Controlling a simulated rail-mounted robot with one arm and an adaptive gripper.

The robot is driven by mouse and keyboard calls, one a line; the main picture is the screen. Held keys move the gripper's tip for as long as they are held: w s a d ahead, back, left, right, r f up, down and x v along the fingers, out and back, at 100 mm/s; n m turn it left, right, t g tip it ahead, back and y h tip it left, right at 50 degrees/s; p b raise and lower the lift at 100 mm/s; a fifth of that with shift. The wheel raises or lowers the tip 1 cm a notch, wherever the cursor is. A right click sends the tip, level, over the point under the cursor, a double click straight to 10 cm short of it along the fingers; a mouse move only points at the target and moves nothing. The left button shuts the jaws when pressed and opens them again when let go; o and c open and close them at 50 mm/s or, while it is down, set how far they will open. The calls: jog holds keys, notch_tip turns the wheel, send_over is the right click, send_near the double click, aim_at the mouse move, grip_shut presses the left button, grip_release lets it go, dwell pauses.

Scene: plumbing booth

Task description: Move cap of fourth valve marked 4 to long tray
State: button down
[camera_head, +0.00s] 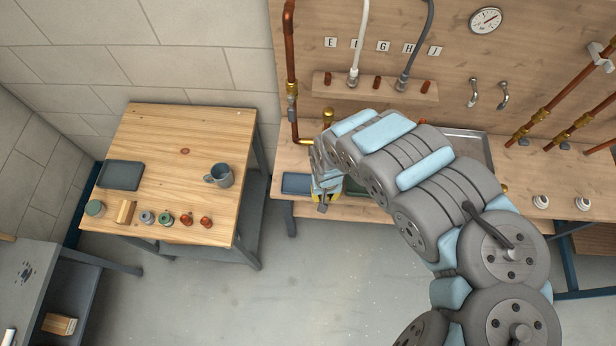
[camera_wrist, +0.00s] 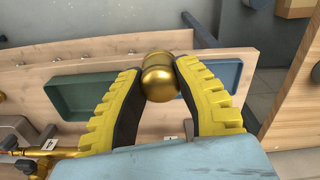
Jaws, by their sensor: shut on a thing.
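My gripper (camera_wrist: 160,74) has yellow, ribbed fingers with dark pads, and it is shut on a rounded brass cap (camera_wrist: 160,84). The cap is held between the fingertips above the bench shelf. In the head view my gripper (camera_head: 326,196) is at the front edge of the wall bench, and the cap cannot be made out there. A green tray (camera_wrist: 92,92) and a blue tray (camera_wrist: 222,74) lie on either side of the fingers in the wrist view. The blue tray (camera_head: 297,183) is left of my gripper in the head view. I cannot read a valve number 4.
A wooden table (camera_head: 165,150) at the left holds a dark tray (camera_head: 121,175), a mug (camera_head: 220,175) and several small fittings. A grey metal tray (camera_head: 467,143) lies behind my arm. Copper pipes (camera_head: 292,70) line the wall. The floor between the benches is clear.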

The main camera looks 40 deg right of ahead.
jog(key=shift+w+d+f+b, duration=0.3)
jog(key=shift+w+f+b, duration=0.45)
jog(key=shift+w+b, duration=0.2)
jog(key=w+f+b, duration=0.1)
jog(key=w, duration=0.1)
jog(key=w+d+f+b, duration=0.1)
jog(key=w+f, duration=0.1)
jog(key=w+d+f+b, duration=0.1)
jog(key=w+f, duration=0.1)
jog(key=w, duration=0.1)
jog(key=shift+w+b, duration=0.1)
jog(key=shift+b, duration=0.25)
jog(key=shift+w+d+f, duration=0.1)
jog(key=shift+f, duration=0.15)
jog(key=shift+w+f, duration=0.5)
jog(key=shift+w+d, duration=0.15)
jog(key=shift+d, duration=0.05)
jog(key=shift+f, duration=0.15)
